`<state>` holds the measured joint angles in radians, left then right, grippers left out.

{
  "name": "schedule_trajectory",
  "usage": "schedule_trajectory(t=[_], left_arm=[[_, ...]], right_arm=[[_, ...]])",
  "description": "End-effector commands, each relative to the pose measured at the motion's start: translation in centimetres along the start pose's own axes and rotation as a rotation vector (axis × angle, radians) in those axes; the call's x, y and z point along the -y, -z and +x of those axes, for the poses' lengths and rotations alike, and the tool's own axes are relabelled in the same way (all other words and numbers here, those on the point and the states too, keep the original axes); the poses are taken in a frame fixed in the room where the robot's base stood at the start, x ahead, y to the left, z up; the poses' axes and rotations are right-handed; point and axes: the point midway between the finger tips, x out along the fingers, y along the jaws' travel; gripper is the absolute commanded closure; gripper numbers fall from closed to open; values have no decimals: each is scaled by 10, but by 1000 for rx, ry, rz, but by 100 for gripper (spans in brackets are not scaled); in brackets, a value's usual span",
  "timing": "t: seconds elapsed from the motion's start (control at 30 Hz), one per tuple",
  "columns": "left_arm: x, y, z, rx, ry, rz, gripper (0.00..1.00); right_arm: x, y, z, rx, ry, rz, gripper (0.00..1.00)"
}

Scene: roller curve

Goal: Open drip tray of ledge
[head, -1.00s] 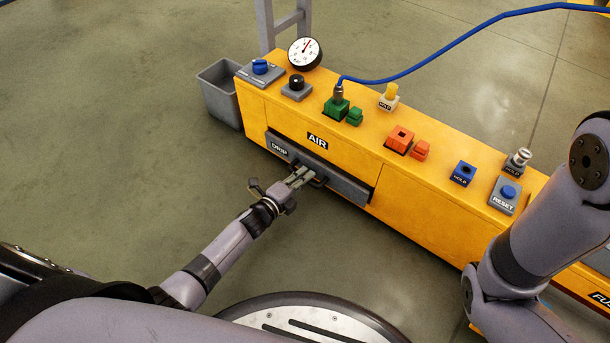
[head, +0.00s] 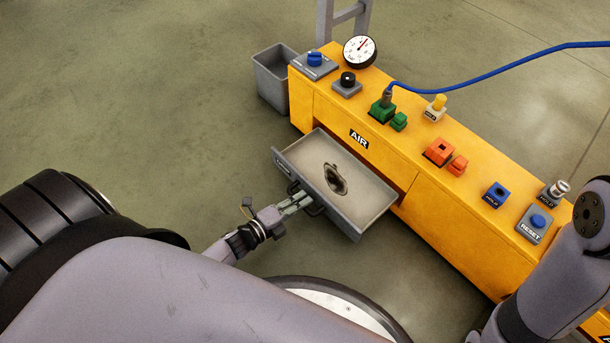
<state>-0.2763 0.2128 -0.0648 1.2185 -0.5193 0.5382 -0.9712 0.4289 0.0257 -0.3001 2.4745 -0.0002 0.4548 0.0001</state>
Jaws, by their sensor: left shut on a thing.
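The yellow ledge (head: 415,215) runs from the upper middle to the lower right. Its grey drip tray (head: 365,213) is pulled out of the front face, below the AIR label. The tray's inside shows, with a dark patch (head: 336,179) on its floor. My left gripper (head: 308,203) is shut on the tray's dark handle (head: 318,207) at the middle of the tray front. Part of the handle is hidden by the fingers. My right arm shows at the right edge, but its gripper is out of view.
A pressure gauge (head: 360,51), a black knob (head: 347,80), green (head: 382,110) and orange (head: 439,152) fittings and a blue RESET button (head: 538,220) sit on top. A blue hose (head: 480,72) runs right. A grey bin (head: 272,78) stands at the left end. The floor in front is clear.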

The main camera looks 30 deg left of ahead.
Motion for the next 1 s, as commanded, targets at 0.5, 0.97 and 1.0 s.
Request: schedule_trajectory(t=[0.5,0.97,1.0], left_arm=[[0,0,0,0,-1,0,68],[-1,0,-14,0,-3,0,67],[-2,0,-20,-1,-3,0,67]], right_arm=[[0,0,0,0,0,0,67],[0,0,1,-1,1,-1,67],[0,0,1,-1,0,-1,67]])
